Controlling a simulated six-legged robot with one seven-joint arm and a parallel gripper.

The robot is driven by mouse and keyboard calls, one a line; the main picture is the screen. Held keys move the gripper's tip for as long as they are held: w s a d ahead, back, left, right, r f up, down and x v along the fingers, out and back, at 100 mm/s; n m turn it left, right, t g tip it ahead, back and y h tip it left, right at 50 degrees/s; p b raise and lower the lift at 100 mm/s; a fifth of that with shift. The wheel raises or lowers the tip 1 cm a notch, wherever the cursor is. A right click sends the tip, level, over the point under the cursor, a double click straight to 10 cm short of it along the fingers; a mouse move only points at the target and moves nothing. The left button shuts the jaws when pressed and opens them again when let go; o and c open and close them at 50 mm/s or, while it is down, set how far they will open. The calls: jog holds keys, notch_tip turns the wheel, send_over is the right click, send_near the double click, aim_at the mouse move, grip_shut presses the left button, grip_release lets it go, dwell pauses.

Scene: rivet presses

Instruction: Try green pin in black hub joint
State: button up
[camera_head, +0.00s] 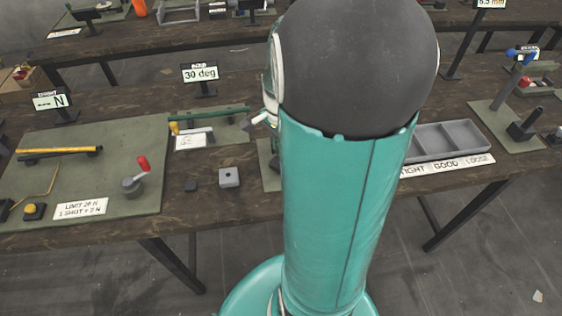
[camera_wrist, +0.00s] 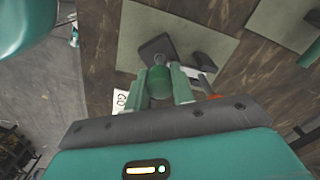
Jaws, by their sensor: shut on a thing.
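In the wrist view my gripper (camera_wrist: 160,85) is shut on a green rounded piece, which I take as the green pin (camera_wrist: 159,80). Only its end shows between the two green fingers. Just beyond it is a dark square block (camera_wrist: 157,47) on a green mat. It may be the black hub joint, but I cannot tell for sure. The picture does not show whether the pin touches the block. In the head view my teal arm hides my gripper and the pin.
A grey compartment tray (camera_head: 463,133) stands right of my arm, behind a TIGHT GOOD LOOSE label (camera_head: 447,166). Farther right is a mat with a black post fixture (camera_head: 524,128). A small grey block (camera_head: 229,177) and a red-knobbed lever (camera_head: 143,163) stand at left.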

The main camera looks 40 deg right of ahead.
jog(key=shift+r, duration=2.6)
